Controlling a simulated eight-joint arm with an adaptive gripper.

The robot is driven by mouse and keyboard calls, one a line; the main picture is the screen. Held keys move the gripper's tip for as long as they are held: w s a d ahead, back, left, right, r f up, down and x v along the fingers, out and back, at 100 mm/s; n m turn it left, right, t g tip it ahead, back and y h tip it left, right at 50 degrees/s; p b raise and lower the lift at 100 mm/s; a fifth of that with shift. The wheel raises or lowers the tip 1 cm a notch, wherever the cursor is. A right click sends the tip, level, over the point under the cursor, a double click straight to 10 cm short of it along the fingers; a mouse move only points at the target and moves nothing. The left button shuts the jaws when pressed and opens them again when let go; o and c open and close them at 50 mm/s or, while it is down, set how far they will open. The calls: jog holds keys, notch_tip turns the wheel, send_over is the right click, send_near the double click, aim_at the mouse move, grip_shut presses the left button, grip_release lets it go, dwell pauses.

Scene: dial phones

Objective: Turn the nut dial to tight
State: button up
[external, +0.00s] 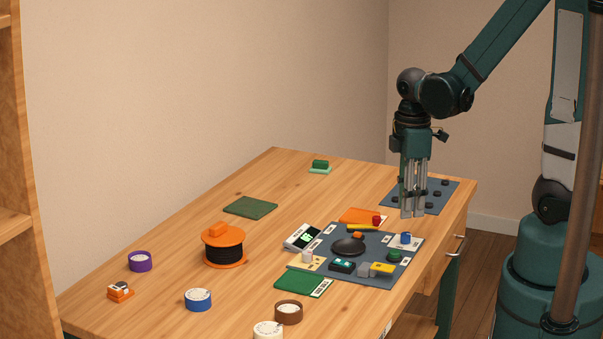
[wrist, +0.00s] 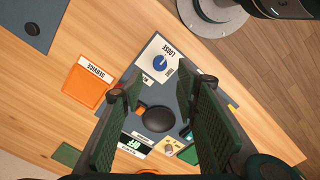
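The nut dial (external: 405,239) is a small blue knob on a white plate at the right of the grey panel. In the wrist view the blue dial (wrist: 160,62) shows from above, with the word LOOSE on its plate; a second label is partly hidden by a finger. The dial's exact setting is too small to tell. My gripper (external: 412,214) points down, above the table behind the dial in the external view. In the wrist view my gripper (wrist: 168,92) has its two fingers apart with nothing between them, and the dial lies beyond the tips.
The grey panel (external: 327,242) also carries a black round part (external: 348,246), a green knob (external: 394,257) and a yellow block (external: 382,269). An orange SERVICE mat (wrist: 84,86) lies beside it. An orange spool (external: 224,234) stands left. The table's middle is fairly clear.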

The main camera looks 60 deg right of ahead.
aim_at(406, 234)
jog(key=shift+f+b, duration=1.1)
jog(key=shift+f, duration=2.7)
jog(key=c, duration=0.9)
